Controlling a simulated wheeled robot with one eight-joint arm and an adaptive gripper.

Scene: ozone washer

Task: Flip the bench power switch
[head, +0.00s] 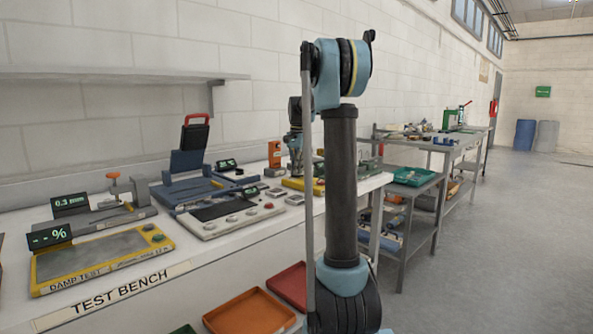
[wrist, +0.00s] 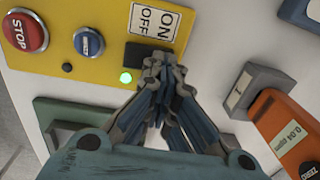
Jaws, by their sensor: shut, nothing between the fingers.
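The bench power switch (wrist: 137,55) is a dark block on a yellow panel (wrist: 85,62), under an ON/OFF label (wrist: 155,25) in the wrist view. My gripper (wrist: 162,60) is shut and empty. Its fingertips overlap the right side of the switch and hide part of it. I cannot tell whether they touch it or which way it is set. A green light (wrist: 126,77) glows beside the switch. In the head view, the yellow panel (head: 297,184) is partly behind my arm on the test bench.
A red STOP button (wrist: 25,33) and a blue button (wrist: 88,42) share the panel. An orange gauge (wrist: 285,130) and a grey block (wrist: 255,88) stand right of my fingers. The bench (head: 200,262) also holds several testers. Orange (head: 250,313) and red trays lie below.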

